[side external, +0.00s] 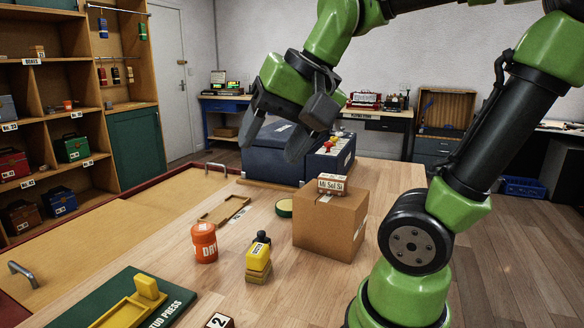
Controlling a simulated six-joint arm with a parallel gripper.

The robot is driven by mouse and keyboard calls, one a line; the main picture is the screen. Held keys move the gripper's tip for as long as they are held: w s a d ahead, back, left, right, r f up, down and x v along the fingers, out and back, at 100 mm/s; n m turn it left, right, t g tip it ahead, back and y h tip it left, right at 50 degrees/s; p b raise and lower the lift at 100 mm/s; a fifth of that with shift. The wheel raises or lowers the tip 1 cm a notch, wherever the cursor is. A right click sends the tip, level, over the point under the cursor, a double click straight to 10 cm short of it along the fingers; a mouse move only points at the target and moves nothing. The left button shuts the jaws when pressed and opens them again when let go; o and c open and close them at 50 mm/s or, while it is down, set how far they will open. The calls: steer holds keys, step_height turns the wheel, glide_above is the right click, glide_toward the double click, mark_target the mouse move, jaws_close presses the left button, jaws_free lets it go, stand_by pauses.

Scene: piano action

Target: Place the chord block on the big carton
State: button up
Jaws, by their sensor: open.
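The chord block (331,184), a small pale block marked "Mi Sol Si", sits on top of the big carton (322,232) near its far edge. The carton is a brown cardboard box standing on the wooden table. My gripper (274,140) is open and empty. It hangs up and to the left of the block in the picture, apart from it, with its fingers pointing down in front of the dark blue case. Nothing hides the block's labelled face.
A green stud press (130,302) is at front left.

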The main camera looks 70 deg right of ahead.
steer(key=s+a+f+n+t+y, duration=0.1)
steer(key=s+a+f+n, duration=0.1)
steer(key=s+a+n, duration=0.2)
steer(key=shift+f+n, duration=0.15)
steer(key=shift+n, duration=0.85)
